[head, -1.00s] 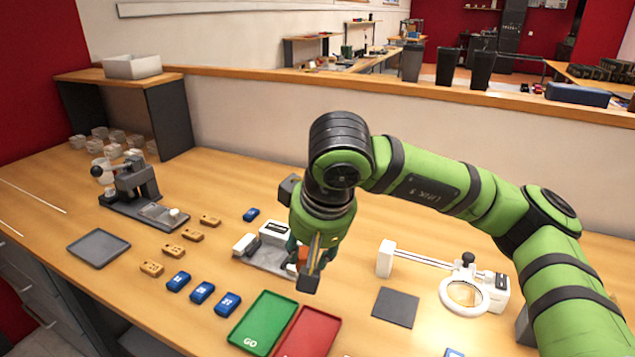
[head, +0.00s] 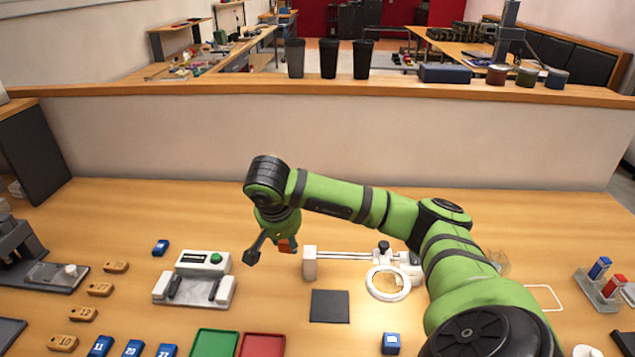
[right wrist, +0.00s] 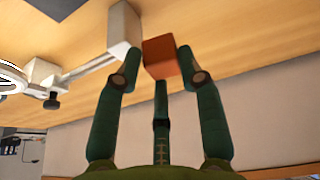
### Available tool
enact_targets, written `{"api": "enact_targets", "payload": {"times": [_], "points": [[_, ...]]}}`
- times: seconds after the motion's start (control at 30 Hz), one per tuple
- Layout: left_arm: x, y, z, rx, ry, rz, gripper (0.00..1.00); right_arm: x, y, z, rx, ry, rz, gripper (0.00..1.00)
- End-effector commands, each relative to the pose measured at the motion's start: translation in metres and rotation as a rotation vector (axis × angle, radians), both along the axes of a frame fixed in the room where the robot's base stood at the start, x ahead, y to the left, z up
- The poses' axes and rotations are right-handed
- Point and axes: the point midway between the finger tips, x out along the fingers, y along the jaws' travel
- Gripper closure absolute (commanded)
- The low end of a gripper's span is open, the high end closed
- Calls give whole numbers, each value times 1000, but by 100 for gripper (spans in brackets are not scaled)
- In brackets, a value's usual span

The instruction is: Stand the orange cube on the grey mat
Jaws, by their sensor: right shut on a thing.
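The orange cube (head: 288,245) is held in my right gripper (head: 272,250), above the table between the white-and-grey marking device and the magnifier stand. In the right wrist view the cube (right wrist: 162,54) sits at the fingertips of my right gripper (right wrist: 160,74), clear of the white post. The grey mat (head: 329,306) lies flat and bare on the table, nearer the camera and a little right of the gripper in the head view. My left gripper is not in view.
The magnifier (head: 387,283) with its white post (head: 309,263) stands behind and right of the mat. The marking device (head: 195,278) is to the left. A green tray (head: 214,343), a red tray (head: 262,345) and a blue block (head: 391,343) lie in front.

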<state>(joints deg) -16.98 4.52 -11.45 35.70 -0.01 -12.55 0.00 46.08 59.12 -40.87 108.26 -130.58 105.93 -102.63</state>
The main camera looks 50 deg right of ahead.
Motion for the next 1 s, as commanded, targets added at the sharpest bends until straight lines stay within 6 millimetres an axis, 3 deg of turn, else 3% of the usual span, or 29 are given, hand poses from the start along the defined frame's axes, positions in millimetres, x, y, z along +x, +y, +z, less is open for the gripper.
{"api": "enact_targets", "payload": {"times": [0.2,0.6,1.0], "points": [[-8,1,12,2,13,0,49,-2,0,-40,1,6,-1,83],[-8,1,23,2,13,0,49,-1,2,-84,3,6,2,83],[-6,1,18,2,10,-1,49,0,1,-94,1,1,3,83]]}}
